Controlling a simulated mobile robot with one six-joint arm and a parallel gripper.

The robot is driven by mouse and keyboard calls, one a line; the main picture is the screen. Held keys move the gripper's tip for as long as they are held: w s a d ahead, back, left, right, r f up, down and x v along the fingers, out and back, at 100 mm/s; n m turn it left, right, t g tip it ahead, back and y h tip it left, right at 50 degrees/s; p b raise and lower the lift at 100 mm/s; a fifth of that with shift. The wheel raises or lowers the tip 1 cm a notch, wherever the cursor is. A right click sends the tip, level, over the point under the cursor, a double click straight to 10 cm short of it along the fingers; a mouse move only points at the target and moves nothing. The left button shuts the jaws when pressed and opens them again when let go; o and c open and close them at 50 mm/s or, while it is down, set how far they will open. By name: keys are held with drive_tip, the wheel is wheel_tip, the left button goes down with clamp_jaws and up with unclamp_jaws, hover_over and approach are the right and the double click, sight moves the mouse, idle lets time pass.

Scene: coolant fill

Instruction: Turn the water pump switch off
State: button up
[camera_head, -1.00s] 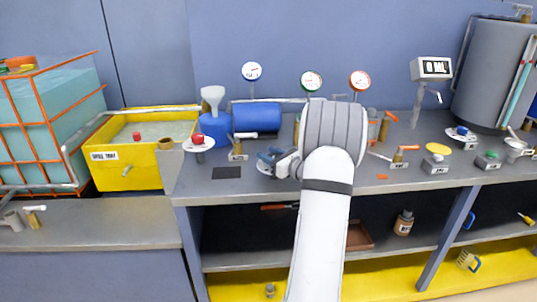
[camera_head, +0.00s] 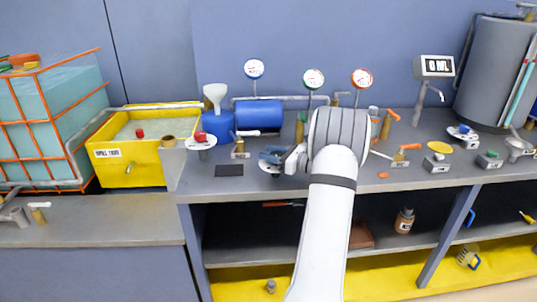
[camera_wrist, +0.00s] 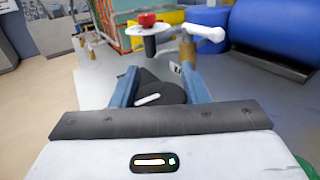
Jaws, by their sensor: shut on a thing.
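My gripper (camera_head: 272,157) is low over the bench, left of my wrist in the head view. In the wrist view its two blue fingers (camera_wrist: 156,90) stand on either side of a dark round knob (camera_wrist: 168,92) with a white bar mark, and they are shut on it. A pale round plate (camera_head: 268,168) shows partly under the fingers in the head view. No label on this knob is readable, so I cannot confirm from writing that it is the water pump switch. Its base is largely hidden by my gripper.
A red knob on a white disc (camera_head: 201,142), a white-handled valve (camera_head: 240,145) and a blue drum (camera_head: 258,113) stand nearby on the left. Gauges (camera_head: 314,79) rise behind. A dark mat (camera_head: 229,170) lies flat left of my gripper. A yellow tray (camera_head: 126,162) stands further left.

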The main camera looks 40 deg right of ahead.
drive_tip(key=o, duration=1)
drive_tip(key=shift+v, duration=3.8)
